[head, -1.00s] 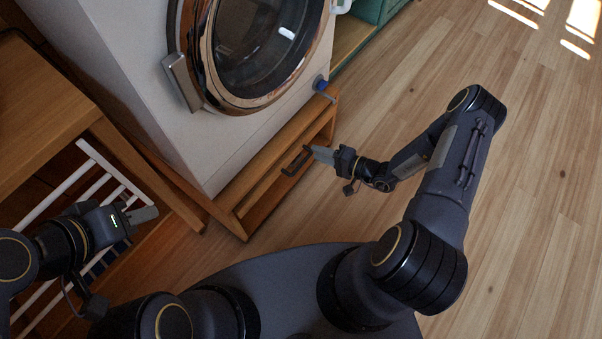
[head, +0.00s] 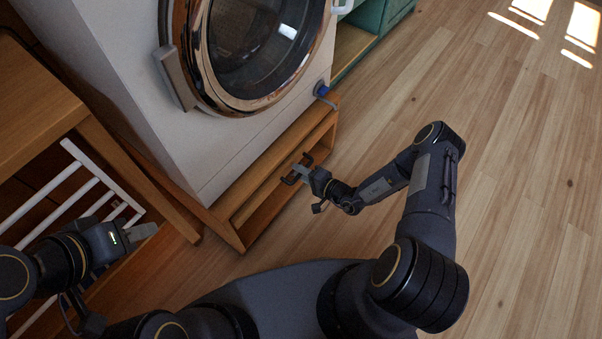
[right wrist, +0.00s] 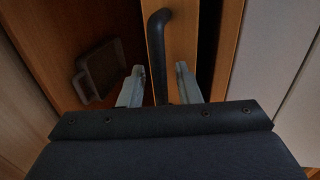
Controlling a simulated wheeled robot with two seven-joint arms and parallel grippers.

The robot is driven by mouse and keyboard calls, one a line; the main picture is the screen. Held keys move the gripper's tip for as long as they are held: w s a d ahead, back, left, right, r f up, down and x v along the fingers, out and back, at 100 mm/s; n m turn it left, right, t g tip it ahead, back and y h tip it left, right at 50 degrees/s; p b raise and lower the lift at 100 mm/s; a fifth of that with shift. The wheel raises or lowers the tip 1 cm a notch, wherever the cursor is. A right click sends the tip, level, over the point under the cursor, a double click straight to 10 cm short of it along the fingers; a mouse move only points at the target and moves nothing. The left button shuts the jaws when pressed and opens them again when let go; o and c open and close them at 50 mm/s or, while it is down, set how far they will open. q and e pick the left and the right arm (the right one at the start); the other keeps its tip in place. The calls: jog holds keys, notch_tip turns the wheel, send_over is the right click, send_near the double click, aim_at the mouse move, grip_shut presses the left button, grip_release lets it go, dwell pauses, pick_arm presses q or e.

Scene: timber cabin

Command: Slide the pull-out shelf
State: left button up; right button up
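The pull-out shelf (head: 241,213) is a wooden front panel in the low wooden stand under the white washing machine. It carries a dark bar handle (head: 292,180). In the right wrist view the handle (right wrist: 159,50) runs down between the two fingers of my right gripper (right wrist: 160,86). The fingers are apart, with a visible gap on each side of the handle. In the head view the right gripper (head: 304,171) is at the handle, partly covering it. My left gripper (head: 142,232) is at the lower left, away from the shelf; its finger gap is not clear.
The washing machine (head: 140,85) stands on the wooden stand (head: 322,140). A wooden table (head: 40,110) and a white slatted rack (head: 75,180) are at the left. A green cabinet (head: 382,14) is at the back. The wooden floor (head: 520,180) at the right is clear.

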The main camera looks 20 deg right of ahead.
grip_shut()
jog(key=shift+s, duration=0.15)
jog(key=f+v, duration=0.3)
jog(key=v, duration=1.3)
jog(key=s+d+f+p+v, duration=0.1)
jog(key=f+v, duration=0.3)
jog(key=v, duration=1.3)
jog(key=shift+s, duration=0.35)
jog(key=shift+d+f, duration=0.1)
jog(key=shift+d, duration=0.1)
grip_release()
